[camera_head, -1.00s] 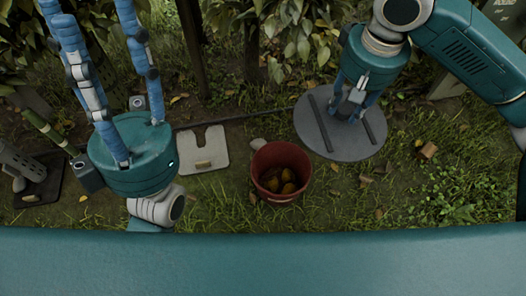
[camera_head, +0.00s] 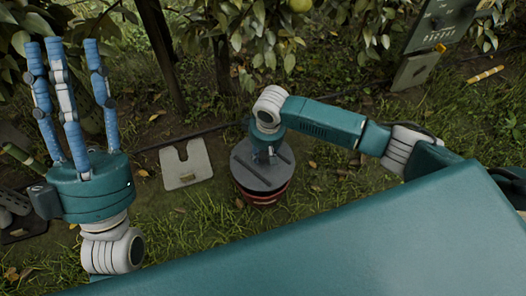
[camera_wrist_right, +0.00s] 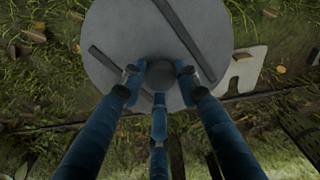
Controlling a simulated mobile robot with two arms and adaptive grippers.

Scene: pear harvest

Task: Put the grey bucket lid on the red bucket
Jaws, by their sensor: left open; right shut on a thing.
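The grey round bucket lid (camera_head: 247,178), with two dark bars across it, lies over the red bucket (camera_head: 266,200) in the head view. It hides the bucket's opening; only part of the red side shows below it. I cannot tell whether the lid is fully seated or slightly above the rim. My right gripper (camera_head: 265,155) comes from above and is shut on the lid's knob. In the right wrist view, its blue fingers close around the round knob (camera_wrist_right: 160,74) of the lid (camera_wrist_right: 115,45). My left gripper (camera_head: 62,48) is open and empty, fingers pointing up, at the far left.
A pale notched board (camera_head: 186,166) lies on the grass left of the bucket. A green panel (camera_head: 440,25) stands at the back right. A yellow striped stick (camera_head: 486,75) lies at right. Leafy branches and a pear (camera_head: 300,5) hang at the top.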

